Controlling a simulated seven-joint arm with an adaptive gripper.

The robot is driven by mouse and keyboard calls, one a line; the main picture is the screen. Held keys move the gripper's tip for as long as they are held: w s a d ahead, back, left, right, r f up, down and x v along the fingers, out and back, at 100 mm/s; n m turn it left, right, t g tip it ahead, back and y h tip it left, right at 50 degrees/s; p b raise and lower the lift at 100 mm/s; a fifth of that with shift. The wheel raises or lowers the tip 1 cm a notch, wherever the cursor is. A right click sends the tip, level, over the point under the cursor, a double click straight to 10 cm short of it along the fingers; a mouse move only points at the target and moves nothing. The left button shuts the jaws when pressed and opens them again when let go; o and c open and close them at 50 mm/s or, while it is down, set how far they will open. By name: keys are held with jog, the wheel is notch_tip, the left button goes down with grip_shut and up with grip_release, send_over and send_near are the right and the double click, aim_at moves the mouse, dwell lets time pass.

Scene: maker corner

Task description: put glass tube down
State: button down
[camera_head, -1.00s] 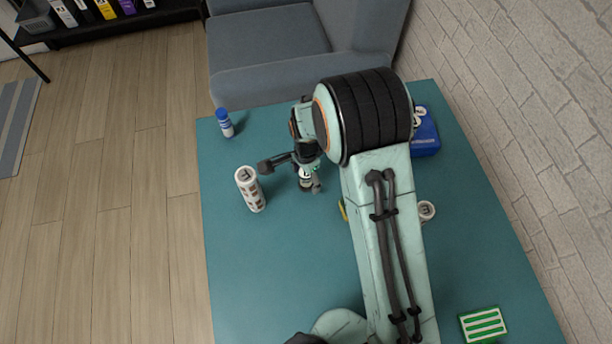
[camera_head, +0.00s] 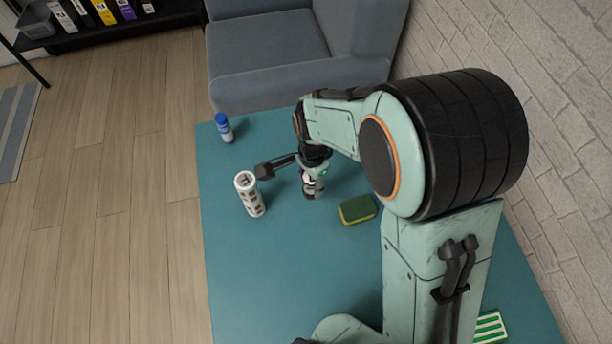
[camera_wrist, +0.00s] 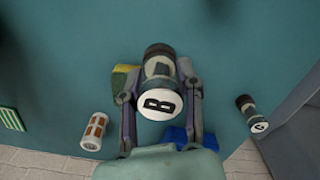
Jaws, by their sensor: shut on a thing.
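My gripper (camera_head: 312,178) is shut on a dark cylinder with a pale band, which I take as the glass tube (camera_head: 312,190). In the wrist view it sits between the fingers (camera_wrist: 158,82), and its round white end cap with a black B (camera_wrist: 159,104) faces the camera. It stands roughly upright over the teal table (camera_head: 270,270). I cannot tell whether its base touches the table.
A white patterned cylinder (camera_head: 250,194) stands left of my gripper, and a blue-capped bottle (camera_head: 224,128) behind. A green-yellow sponge (camera_head: 357,209) lies to the right. The wrist view shows a C-marked cylinder (camera_wrist: 251,113), another patterned cylinder (camera_wrist: 94,131) and a blue box (camera_wrist: 181,136). The front left is clear.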

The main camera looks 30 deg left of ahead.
jog(key=s+d+r, duration=0.5)
jog(key=s+d, duration=0.2)
jog(key=d, duration=0.1)
jog(key=w+r+m, duration=0.2)
jog(key=w+r, duration=0.1)
jog(key=w, duration=0.4)
jog(key=w+r+m, duration=0.2)
jog(key=w+r, duration=0.1)
jog(key=w, duration=0.4)
jog(key=w+d+m, duration=0.4)
jog(key=w+d, duration=0.4)
jog(key=d, duration=0.1)
jog(key=w+f, duration=0.3)
jog(key=w, duration=0.1)
jog(key=w+a+f, duration=0.1)
jog(key=w+f, duration=0.2)
jog(key=w, duration=0.1)
jog(key=w+a+f, duration=0.1)
jog(key=w+f, duration=0.2)
jog(key=w, duration=0.1)
jog(key=shift+w+f, duration=0.3)
jog(key=shift+f, duration=0.1)
jog(key=shift+w+a+f, duration=0.1)
jog(key=shift+w+f, duration=0.4)
jog(key=shift+f, duration=1.55)
